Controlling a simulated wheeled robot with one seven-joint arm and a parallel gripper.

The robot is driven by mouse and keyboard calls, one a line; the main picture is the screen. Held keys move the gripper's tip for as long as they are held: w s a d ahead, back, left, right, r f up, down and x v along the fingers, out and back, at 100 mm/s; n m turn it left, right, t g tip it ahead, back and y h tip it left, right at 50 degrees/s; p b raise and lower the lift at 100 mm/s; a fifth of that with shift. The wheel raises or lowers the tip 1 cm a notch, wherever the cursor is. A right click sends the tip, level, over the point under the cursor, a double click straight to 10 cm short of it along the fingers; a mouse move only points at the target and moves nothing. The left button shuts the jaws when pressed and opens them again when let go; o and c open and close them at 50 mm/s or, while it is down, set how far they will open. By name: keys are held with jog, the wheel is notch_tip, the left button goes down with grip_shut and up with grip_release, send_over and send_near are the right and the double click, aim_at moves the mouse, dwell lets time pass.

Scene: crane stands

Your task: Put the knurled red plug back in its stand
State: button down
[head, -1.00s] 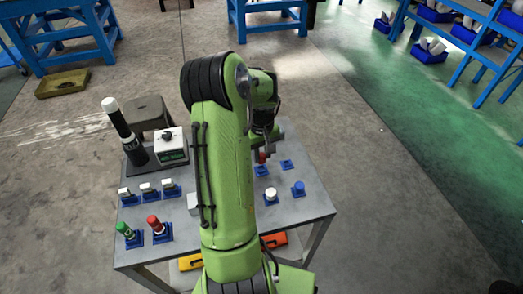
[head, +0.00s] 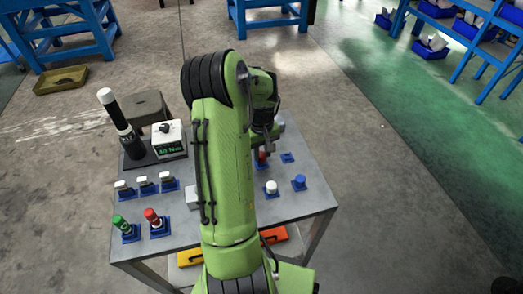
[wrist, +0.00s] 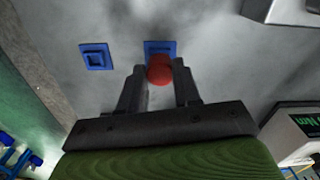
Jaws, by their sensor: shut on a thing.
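My gripper (wrist: 158,90) is shut on the red plug (wrist: 159,70), which shows as a rounded red end between the fingers in the wrist view. In the head view the red plug (head: 262,157) is partly hidden by my gripper (head: 264,146). A blue square stand (wrist: 160,46) lies just behind the plug in the wrist view, and the plug overlaps its near edge. The stand (head: 261,167) is also partly visible under the plug in the head view. I cannot tell whether the plug touches it. The plug's knurling is too small to see.
An empty blue stand (head: 288,157) lies to the right. A white plug (head: 271,187) and a blue plug (head: 299,181) stand nearer. Another red plug (head: 152,217), a green plug (head: 120,222), several white-topped pieces and a display box (head: 170,139) are on the left.

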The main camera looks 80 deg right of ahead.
aim_at(261, 155)
jog(key=shift+f, duration=0.45)
jog(key=c, duration=0.7)
grip_release()
notch_tip(261, 155, up, 5)
jog(key=p, duration=0.3)
jog(key=shift+r+p, duration=0.1)
jog(key=shift+p, duration=0.2)
notch_tip(261, 155, up, 16)
jog(key=p, duration=0.3)
jog(key=shift+p, duration=0.3)
